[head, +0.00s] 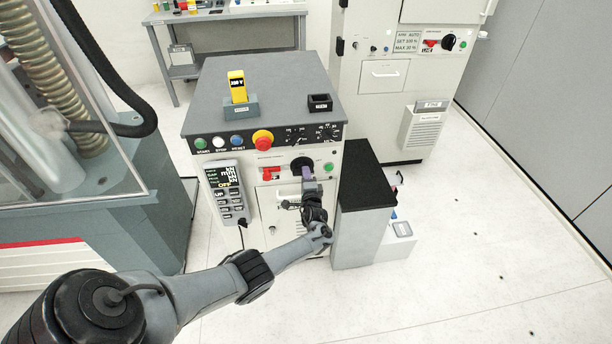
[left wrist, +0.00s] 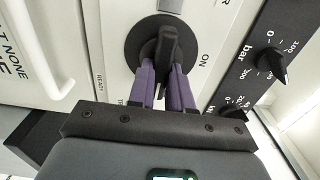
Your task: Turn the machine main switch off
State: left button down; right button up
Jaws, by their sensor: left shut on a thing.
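The main switch is a black rotary knob on a round black plate (head: 302,164) on the front of the grey control cabinet. In the left wrist view its raised handle (left wrist: 169,48) stands nearly upright in the picture, with an "ON" label to its right. My left gripper (head: 308,177) reaches the cabinet front from below. Its two purple fingers, also in the left wrist view (left wrist: 166,88), are shut on the handle, one on each side. The fingers and gripper body hide part of the plate and the labels below it. My right gripper is not in view.
Left of the switch are a red handle (head: 271,174) and a red emergency button on yellow (head: 263,138). A handheld display unit (head: 228,190) hangs on the cabinet front. A black-topped block (head: 365,177) stands close on the right. The floor at right is clear.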

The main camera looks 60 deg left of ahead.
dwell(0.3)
pick_arm(q)
jog(key=c, duration=1)
grip_release()
jog(key=shift+c, duration=0.2)
jog(key=shift+d, duration=0.1)
jog(key=p+v, duration=0.4)
jog(key=v, duration=0.6)
jog(key=shift+d, duration=0.25)
jog(key=shift+s, duration=0.15)
